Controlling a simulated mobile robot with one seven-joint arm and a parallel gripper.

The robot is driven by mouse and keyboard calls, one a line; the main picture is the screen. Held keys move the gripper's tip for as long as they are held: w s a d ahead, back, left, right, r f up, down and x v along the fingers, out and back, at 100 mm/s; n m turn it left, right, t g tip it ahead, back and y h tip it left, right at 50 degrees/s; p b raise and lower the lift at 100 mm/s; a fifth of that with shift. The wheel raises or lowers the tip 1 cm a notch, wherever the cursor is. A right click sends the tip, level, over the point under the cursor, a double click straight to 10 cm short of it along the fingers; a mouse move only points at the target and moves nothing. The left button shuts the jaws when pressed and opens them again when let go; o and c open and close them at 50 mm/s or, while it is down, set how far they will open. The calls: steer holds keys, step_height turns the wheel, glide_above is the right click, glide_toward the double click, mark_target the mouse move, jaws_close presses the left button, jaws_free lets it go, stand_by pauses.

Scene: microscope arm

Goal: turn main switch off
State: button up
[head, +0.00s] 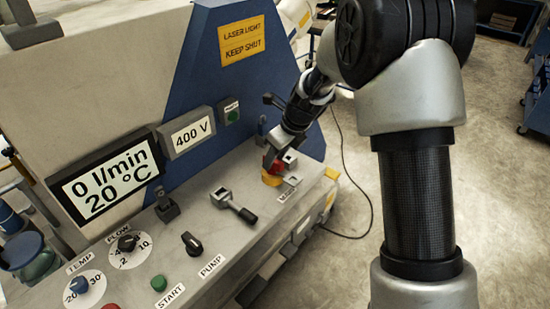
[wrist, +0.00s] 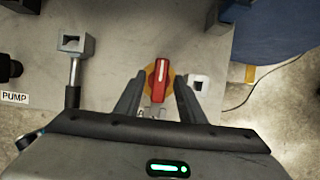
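The main switch is a red handle with a white stripe on a yellow round plate (wrist: 161,72). In the wrist view the handle points straight up the picture. In the head view the switch (head: 271,179) shows at the far right end of the panel, partly hidden by my gripper (head: 277,158). My gripper (wrist: 159,80) is open, with one finger on each side of the red handle. A gap shows between each finger and the handle. Whether the fingers reach down to the handle's height is hard to tell.
A metal clamp lever (head: 235,205) lies left of the switch. The pump knob (head: 192,243), the green start button (head: 159,284) and the flow dial (head: 128,243) are farther left. A square metal socket (wrist: 200,83) sits close right of the switch. A blue upright panel (head: 215,85) stands behind.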

steer(key=shift+f, duration=0.1)
jaws_close()
stand_by(0.4)
steer(key=n+p, duration=0.1)
steer(key=n, duration=0.1)
steer(key=n+g+p, duration=0.1)
steer(key=n, duration=0.1)
steer(key=shift+w+n+g+y, duration=0.2)
steer(key=shift+n+g+y, duration=0.1)
steer(key=n+g+p, duration=0.1)
steer(key=n, duration=0.1)
steer(key=n+p, duration=0.1)
steer(key=n, duration=0.1)
steer(key=shift+w+n+g, duration=0.15)
steer(key=shift+n+g, duration=0.15)
steer(key=shift+g, duration=0.1)
steer(key=n+g, duration=0.1)
steer(key=n, duration=0.1)
steer(key=n+p, duration=0.1)
steer(key=n, duration=0.1)
steer(key=shift+w+n+g, duration=0.15)
steer(key=shift+n+g, duration=0.15)
steer(key=shift+g, duration=0.1)
steer(key=shift+w+a+n+g+h+p, duration=0.1)
steer(key=shift+n+g+h+p, duration=0.4)
steer(key=shift+n, duration=1.6)
steer(key=shift+h, duration=0.3)
